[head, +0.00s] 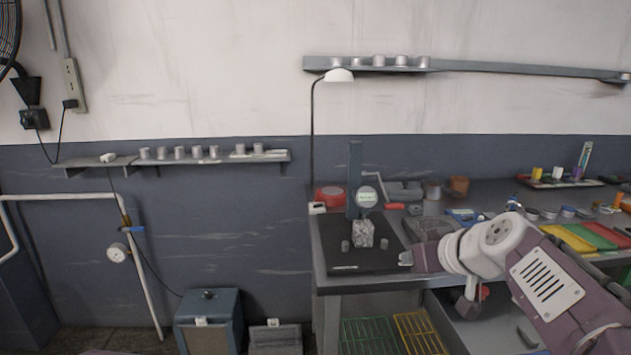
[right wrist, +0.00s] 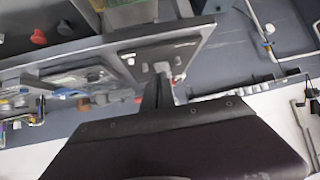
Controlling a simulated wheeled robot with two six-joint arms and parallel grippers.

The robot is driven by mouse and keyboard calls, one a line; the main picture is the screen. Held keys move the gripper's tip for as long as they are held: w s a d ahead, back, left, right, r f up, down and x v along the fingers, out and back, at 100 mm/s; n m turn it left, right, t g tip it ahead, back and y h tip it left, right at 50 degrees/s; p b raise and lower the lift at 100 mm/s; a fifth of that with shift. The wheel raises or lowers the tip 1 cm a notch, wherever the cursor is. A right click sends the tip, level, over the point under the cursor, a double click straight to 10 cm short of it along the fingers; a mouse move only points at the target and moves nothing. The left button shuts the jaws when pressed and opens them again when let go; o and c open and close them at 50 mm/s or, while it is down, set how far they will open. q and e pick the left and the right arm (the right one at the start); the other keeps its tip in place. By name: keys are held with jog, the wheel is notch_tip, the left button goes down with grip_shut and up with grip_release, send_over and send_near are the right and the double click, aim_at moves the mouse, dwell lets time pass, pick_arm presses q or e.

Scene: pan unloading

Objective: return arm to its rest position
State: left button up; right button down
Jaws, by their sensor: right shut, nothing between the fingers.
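My right arm reaches in from the right over the workbench in the head view. Its gripper (head: 405,259) is shut and empty, at the right edge of a dark plate (head: 345,262). On the plate stand a dial gauge stand (head: 355,180), a grey speckled block (head: 363,233) and small grey cylinders. I cannot tell the gap between fingertips and plate. In the right wrist view the closed fingers (right wrist: 164,88) point toward the plate (right wrist: 190,45), which appears upside down. My left gripper is out of view.
Wall shelves carry several grey cups (head: 197,152). Below stand a blue-grey box (head: 208,305) and green and yellow racks (head: 367,336).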

jog(key=s+a+f+g, duration=0.25)
jog(key=s+f, duration=0.25)
jog(key=f, duration=0.5)
jog(key=s+a+f+g, duration=0.2)
jog(key=s+f+g, duration=0.15)
jog(key=f, duration=0.65)
jog(key=s+d+f+m+g+h, duration=0.2)
jog(key=s+d+f+g, duration=0.1)
jog(key=s+f, duration=0.8)
notch_tip(320, 180, up, 19)
jog(key=s+p, duration=0.1)
jog(key=p, duration=1.7)
jog(key=shift+r+m, duration=0.15)
jog(key=shift+m, duration=0.15)
jog(key=shift+s, duration=0.1)
